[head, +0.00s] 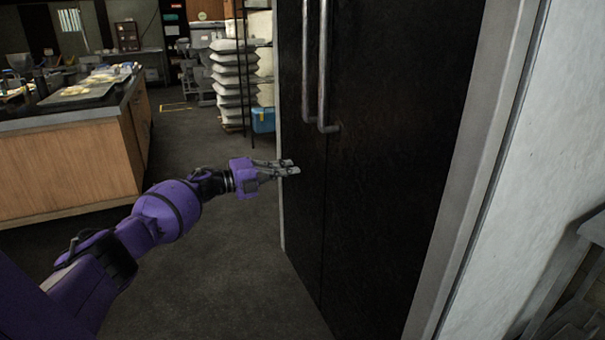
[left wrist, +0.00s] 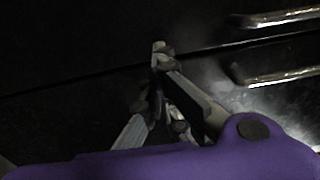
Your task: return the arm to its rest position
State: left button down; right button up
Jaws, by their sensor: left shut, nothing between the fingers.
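My left arm is purple and reaches in from the left in the head view. Its gripper (head: 289,168) is shut and empty, with the fingertips in front of the lower left part of a black double door (head: 390,160). I cannot tell whether the fingertips touch the door. In the left wrist view the closed fingers (left wrist: 160,52) point toward the dark door surface and its seam. Two metal door handles (head: 325,80) are above and to the right of the gripper; they also show in the left wrist view (left wrist: 280,77). My right gripper is not in view.
A wooden counter (head: 70,170) with trays on top stands at the left. A rack with stacked white sacks (head: 232,80) and a blue box (head: 263,120) stand behind the gripper. A white wall (head: 545,130) is at the right. Dark floor (head: 215,270) between counter and door is clear.

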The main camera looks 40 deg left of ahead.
pick_arm(q)
jog(key=a, duration=0.2)
jog(key=s+a+b, duration=0.1)
jog(key=a, duration=0.1)
jog(key=shift+s+a, duration=0.1)
jog(key=shift+a, duration=0.05)
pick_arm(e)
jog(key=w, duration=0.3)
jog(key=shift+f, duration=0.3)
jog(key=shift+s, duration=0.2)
